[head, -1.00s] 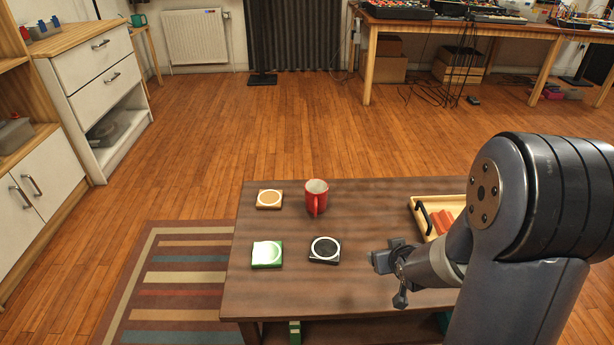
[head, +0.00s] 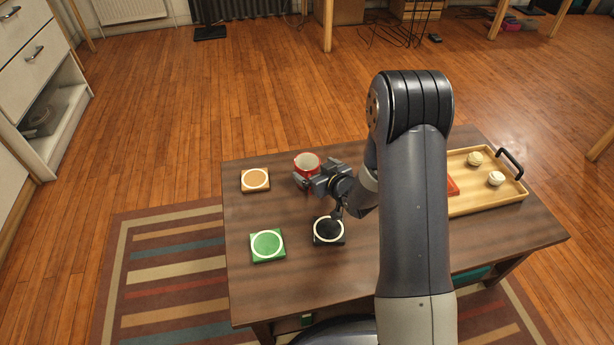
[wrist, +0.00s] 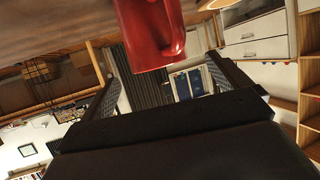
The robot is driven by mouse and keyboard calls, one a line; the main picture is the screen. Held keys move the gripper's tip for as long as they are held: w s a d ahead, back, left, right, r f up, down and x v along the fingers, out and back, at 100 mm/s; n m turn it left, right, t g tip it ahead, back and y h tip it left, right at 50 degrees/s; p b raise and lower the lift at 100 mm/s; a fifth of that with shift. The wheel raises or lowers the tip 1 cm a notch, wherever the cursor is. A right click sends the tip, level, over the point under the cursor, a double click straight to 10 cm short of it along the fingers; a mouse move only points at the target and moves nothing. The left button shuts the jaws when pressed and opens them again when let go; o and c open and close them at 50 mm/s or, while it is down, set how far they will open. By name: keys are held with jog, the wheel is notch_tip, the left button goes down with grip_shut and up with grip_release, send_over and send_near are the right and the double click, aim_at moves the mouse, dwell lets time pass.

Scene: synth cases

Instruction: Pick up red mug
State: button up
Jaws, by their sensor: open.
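The red mug (head: 306,164) stands on the brown table (head: 290,275), near its far edge, between the orange coaster and my arm. Its lower part is hidden behind my gripper (head: 312,180) in the head view. In the wrist view the mug (wrist: 150,32) appears upside down at the top middle, its handle on the right side. My gripper is open in the wrist view (wrist: 165,72), with one finger on each side and nothing between them. The mug is ahead of the gripper; I cannot tell whether they touch.
An orange coaster (head: 255,180), a green coaster (head: 267,244) and a black coaster (head: 328,230) lie on the table. A wooden tray (head: 490,204) with a black handle, a red block (head: 452,186) and two pale round items (head: 495,178) is at the right.

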aim_at(301, 160)
jog(key=b+x, duration=0.1)
jog(key=x, duration=0.3)
jog(key=shift+w+f+b, duration=0.15)
jog(key=shift+f+b, duration=0.05)
jog(key=shift+b, duration=0.1)
jog(key=shift+w+a+f, duration=0.1)
jog(key=shift+w+a, duration=0.05)
jog(key=shift+w, duration=0.3)
jog(key=shift+c, duration=0.5)
jog(key=c, duration=1.1)
jog(key=shift+c, duration=0.2)
